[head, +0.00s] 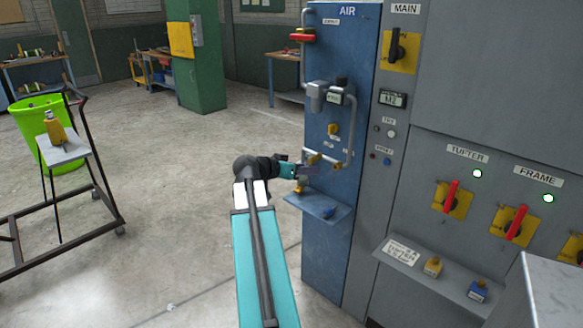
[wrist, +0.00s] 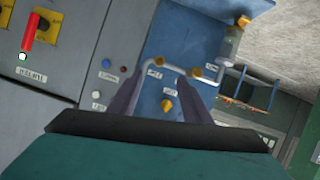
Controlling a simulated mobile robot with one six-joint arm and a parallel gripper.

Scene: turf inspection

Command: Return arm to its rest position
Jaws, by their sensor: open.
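My arm stretches forward from the bottom of the head view, with my gripper (head: 306,170) at its far end, in front of the blue AIR panel (head: 335,60). In the wrist view my gripper (wrist: 158,84) shows two grey-purple fingers spread apart with nothing between them. Beyond the fingers are a grey pipe (wrist: 208,77) with brass-coloured fittings and a yellow knob (wrist: 167,105) on the panel. I cannot tell whether the fingertips touch the pipe or its fittings.
A blue shelf (head: 318,205) juts out below my gripper. To the right stands a grey cabinet (head: 480,80) with red-handled switches. A cart (head: 68,150) and a green bin (head: 40,104) stand at the left. The concrete floor (head: 170,190) between is open.

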